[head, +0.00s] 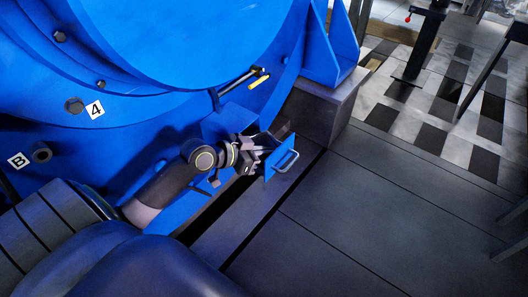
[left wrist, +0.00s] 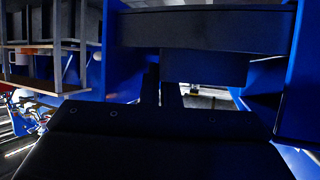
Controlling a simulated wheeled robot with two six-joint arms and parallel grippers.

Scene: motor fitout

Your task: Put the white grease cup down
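My left gripper (head: 258,150) reaches in low at the front of the big blue motor (head: 200,45). It is right behind a small blue panel (head: 279,158) with a metal handle, which partly hides the fingertips. In the left wrist view the fingers (left wrist: 161,90) look close together below a dark box-like part (left wrist: 205,68). Whether they hold anything is hidden in shadow. My right gripper is not in view.
A grey block (head: 325,105) stands right of the gripper under a blue bracket. A yellow-ended bar (head: 258,80) sticks out above it. Dark floor plates (head: 390,210) lie clear to the right. The left wrist view shows a shelf (left wrist: 40,60) at far left.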

